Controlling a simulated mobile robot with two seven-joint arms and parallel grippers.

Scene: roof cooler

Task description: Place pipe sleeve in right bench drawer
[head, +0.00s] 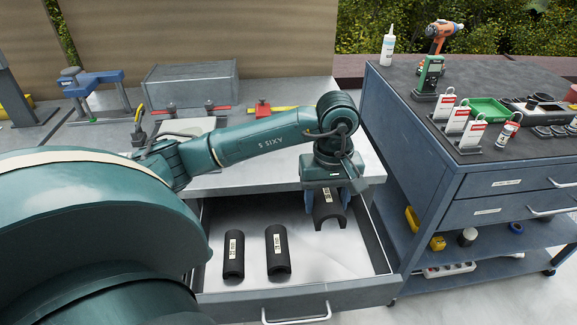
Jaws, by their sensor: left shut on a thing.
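My left gripper (326,205) points down over the right part of an open drawer (350,258) under the bench. It is shut on a black half-round pipe sleeve (328,215) with a small white label. The held sleeve appears above the drawer floor; the exact gap is hard to tell. Two more black pipe sleeves lie in the drawer, one at the left (233,256) and one in the middle (277,252), side by side and apart. My right gripper is not in view.
The bench top (270,178) overhangs the drawer's back. A blue-grey tool cart (400,150) stands close on the right, carrying a green tray (487,108), white tags and a drill (440,36). The drawer floor right of the middle sleeve is bare.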

